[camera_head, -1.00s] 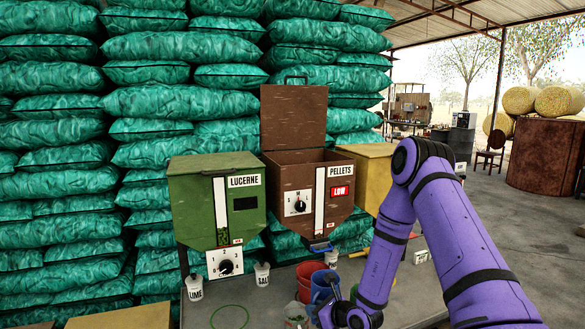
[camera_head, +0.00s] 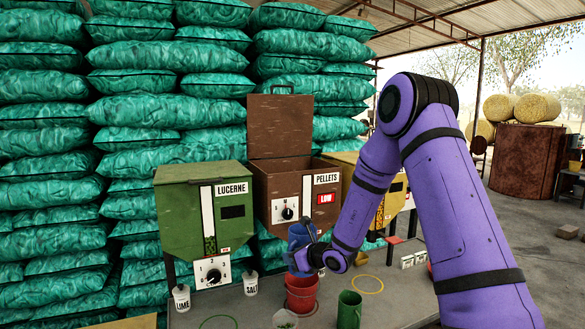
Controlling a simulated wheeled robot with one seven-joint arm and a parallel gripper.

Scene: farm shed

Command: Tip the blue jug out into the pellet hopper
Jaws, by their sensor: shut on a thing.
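The brown pellet hopper (camera_head: 266,190) is labelled PELLETS. Its lid (camera_head: 278,127) stands raised at the back and its top is open. A red LOW display shows on its front. The blue jug (camera_head: 298,234) is in front of the hopper's lower part, below its rim, and looks roughly upright. My gripper (camera_head: 304,257) is shut on the jug, and my wrist hides part of both. What is inside the jug cannot be seen.
The green lucerne hopper (camera_head: 180,218) stands to the left and a yellow hopper (camera_head: 398,197) to the right. A red bucket (camera_head: 301,295) stands below my gripper, with a green jug (camera_head: 349,311) nearby. Small lime (camera_head: 182,299) and salt (camera_head: 251,284) pots stand on the bench.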

